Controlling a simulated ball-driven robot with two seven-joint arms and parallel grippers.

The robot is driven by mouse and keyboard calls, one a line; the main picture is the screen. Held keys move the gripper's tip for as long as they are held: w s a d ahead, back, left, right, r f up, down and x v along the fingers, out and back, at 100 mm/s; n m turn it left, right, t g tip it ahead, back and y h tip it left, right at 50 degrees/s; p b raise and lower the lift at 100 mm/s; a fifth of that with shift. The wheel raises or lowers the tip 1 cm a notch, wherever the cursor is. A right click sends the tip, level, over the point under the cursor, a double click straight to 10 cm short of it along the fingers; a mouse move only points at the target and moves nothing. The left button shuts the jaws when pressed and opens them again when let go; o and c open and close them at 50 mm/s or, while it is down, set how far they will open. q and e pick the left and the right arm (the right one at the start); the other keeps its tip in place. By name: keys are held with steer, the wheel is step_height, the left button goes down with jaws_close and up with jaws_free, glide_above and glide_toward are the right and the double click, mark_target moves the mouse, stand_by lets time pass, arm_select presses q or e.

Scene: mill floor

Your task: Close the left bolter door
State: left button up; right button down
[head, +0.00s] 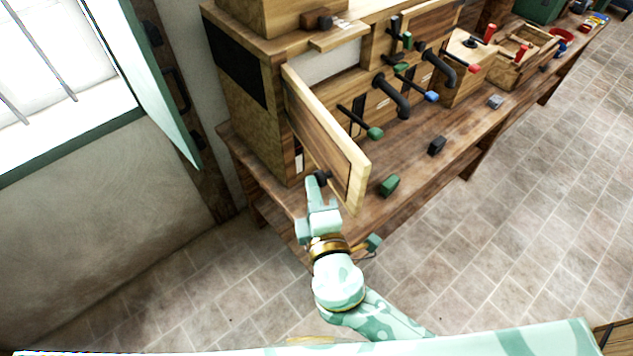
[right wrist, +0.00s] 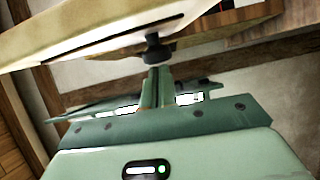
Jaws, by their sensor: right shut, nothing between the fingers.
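The left bolter door (head: 325,132) is a wooden panel on the tall wooden bolter cabinet (head: 252,120). It stands swung open, out over the bench edge. A dark round knob (head: 321,177) sits on its left face, near the free end. My right gripper (head: 314,187) is shut and empty, its fingertips at the knob. In the right wrist view the closed fingers (right wrist: 158,84) point at the dark knob (right wrist: 158,48) under the pale door (right wrist: 95,32); I cannot tell if they touch. My left gripper is not in view.
The wooden bench (head: 420,165) runs to the upper right. It carries a green block (head: 389,185), a dark block (head: 437,145), and several levers and dark pipes. A window with an open pale green shutter (head: 150,80) is at left.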

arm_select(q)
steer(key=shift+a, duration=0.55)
